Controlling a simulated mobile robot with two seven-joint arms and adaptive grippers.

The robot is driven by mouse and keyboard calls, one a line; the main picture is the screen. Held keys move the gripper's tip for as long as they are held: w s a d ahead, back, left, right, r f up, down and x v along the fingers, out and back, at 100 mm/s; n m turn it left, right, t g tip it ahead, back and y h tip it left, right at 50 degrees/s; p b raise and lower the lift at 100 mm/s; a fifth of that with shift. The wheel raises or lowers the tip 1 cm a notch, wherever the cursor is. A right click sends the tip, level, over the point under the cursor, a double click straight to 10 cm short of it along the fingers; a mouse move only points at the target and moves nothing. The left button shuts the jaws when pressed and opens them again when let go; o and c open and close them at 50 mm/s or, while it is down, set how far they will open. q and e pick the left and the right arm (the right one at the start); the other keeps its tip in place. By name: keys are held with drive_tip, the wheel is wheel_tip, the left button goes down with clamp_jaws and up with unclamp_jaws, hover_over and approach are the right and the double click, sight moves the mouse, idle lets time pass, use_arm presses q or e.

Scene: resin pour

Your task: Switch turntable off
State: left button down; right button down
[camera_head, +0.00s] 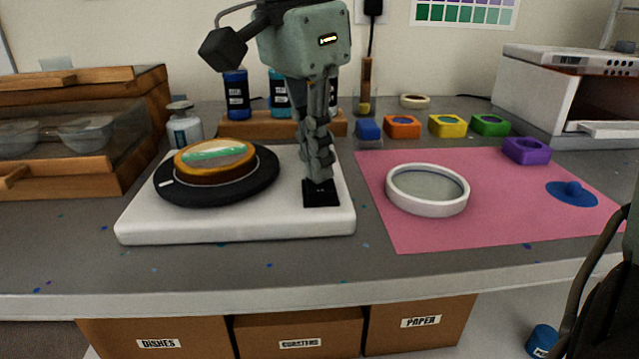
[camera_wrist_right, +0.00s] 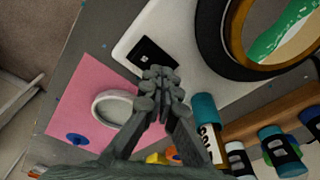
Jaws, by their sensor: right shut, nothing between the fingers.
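The turntable has a white base (camera_head: 240,228) and a round black platter (camera_head: 262,183). A wooden-edged disc with a green and white resin top (camera_head: 214,154) lies on the platter. A black square switch pad (camera_head: 321,197) sits on the base's right side; it also shows in the wrist view (camera_wrist_right: 150,52). My right gripper (camera_head: 318,176) points down over the pad, fingers shut and empty. Its tips are at or just above the pad; I cannot tell if they touch. The fingers hide the pad's back part in the head view. My left gripper is not in view.
Bottles in a wooden rack (camera_head: 236,124) stand behind the turntable. A glass-fronted wooden case (camera_head: 140,150) is left.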

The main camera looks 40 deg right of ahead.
wheel_tip(320, 180, up, 7)
drive_tip(key=p, duration=0.5)
drive_tip(key=shift+p, duration=0.3)
idle(0.5)
